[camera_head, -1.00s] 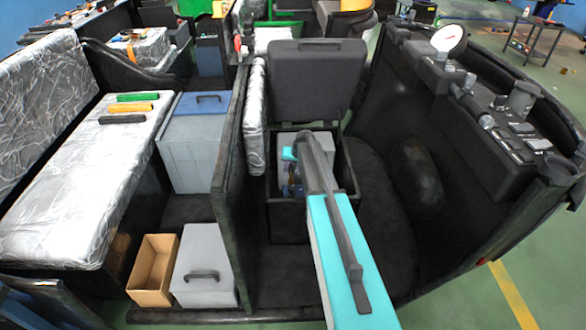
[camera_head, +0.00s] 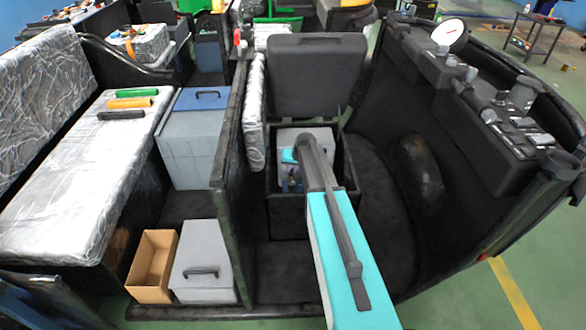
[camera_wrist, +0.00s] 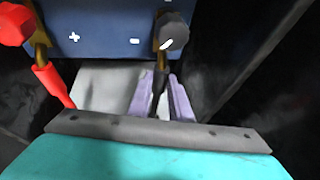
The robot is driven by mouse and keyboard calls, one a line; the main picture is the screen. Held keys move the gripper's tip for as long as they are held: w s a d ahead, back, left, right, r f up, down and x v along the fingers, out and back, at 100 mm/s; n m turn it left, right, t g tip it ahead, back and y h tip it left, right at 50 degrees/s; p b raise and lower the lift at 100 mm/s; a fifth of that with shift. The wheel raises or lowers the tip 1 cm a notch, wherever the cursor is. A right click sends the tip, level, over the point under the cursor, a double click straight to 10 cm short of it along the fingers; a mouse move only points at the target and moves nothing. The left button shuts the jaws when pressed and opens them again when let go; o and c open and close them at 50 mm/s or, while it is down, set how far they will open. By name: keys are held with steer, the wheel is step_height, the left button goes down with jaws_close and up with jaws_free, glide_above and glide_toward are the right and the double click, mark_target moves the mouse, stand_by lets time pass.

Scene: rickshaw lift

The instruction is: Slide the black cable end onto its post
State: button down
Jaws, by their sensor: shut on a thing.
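In the wrist view, my gripper (camera_wrist: 160,92) has lavender fingers closed around the black cable (camera_wrist: 158,80), just below its brass end (camera_wrist: 160,50). The brass end reaches up beside the dark grey knob (camera_wrist: 173,30) next to the minus mark. I cannot tell whether it is around the post or only beside it. The blue battery (camera_wrist: 100,30) fills the top of this view. A red knob (camera_wrist: 14,24) with a red cable (camera_wrist: 52,84) is at its plus side. In the head view, my arm hides most of the gripper inside the open black box (camera_head: 285,220).
The box's raised lid (camera_head: 318,75) stands behind my arm. A dark partition (camera_head: 233,170) is on the left and a black console wall (camera_head: 470,160) on the right. A brown open box (camera_head: 153,265) and grey case (camera_head: 203,262) sit at lower left.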

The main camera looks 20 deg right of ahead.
steer(key=shift+s+a+f, duration=0.1)
steer(key=shift+s, duration=0.35)
steer(key=c, duration=1.6)
jaws_free()
steer(key=shift+r, duration=0.25)
steer(key=shift+s+r, duration=0.1)
steer(key=shift+r, duration=0.1)
steer(key=b+v, duration=0.1)
steer(key=v, duration=1.2)
